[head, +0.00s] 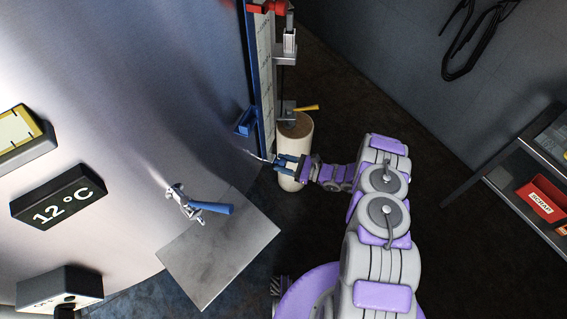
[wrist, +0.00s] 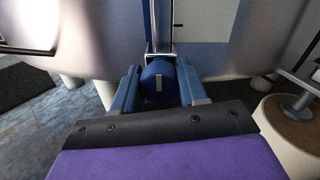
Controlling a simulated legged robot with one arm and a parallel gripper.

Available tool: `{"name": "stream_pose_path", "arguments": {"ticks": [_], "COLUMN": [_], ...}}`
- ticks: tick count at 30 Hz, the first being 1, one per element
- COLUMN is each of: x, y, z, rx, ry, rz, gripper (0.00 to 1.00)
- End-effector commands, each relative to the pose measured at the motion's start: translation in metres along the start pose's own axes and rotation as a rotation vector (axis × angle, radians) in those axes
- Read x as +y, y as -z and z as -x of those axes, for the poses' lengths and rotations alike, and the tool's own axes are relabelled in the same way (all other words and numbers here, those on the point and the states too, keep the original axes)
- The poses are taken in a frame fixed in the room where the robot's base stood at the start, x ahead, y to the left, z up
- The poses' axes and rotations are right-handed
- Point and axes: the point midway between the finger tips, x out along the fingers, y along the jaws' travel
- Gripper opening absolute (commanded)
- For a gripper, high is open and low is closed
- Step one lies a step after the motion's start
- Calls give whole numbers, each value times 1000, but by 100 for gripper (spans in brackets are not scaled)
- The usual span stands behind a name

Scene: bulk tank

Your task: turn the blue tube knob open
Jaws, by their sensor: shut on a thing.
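The blue tube knob (wrist: 158,78) is a round blue knob with a small grey mark, at the foot of the upright tube in the wrist view. My gripper (wrist: 160,88) has its two blue fingers on either side of the knob and is shut on it. In the head view my gripper (head: 284,167) reaches left to the foot of the blue-edged sight tube panel (head: 263,75) on the tank. There the fingers largely hide the knob. I cannot tell how far the knob is turned.
A wooden-topped cylinder (head: 297,126) stands just behind my gripper, with a yellow lever (head: 306,108) above it. A tap with a blue handle (head: 212,208) sits left, over a grey plate (head: 222,255). A shelf with a red box (head: 541,199) is at right.

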Motion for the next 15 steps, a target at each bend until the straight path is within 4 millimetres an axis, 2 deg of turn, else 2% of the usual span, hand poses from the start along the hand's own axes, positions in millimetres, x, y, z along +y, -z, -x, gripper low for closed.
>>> {"name": "stream_pose_path", "arguments": {"ticks": [1, 6, 15], "x": [0, 0, -1], "y": [0, 0, -1], "z": [0, 0, 0], "rx": [0, 0, 1], "ry": [1, 1, 1], "rz": [1, 1, 48], "gripper": [26, 12, 12]}}
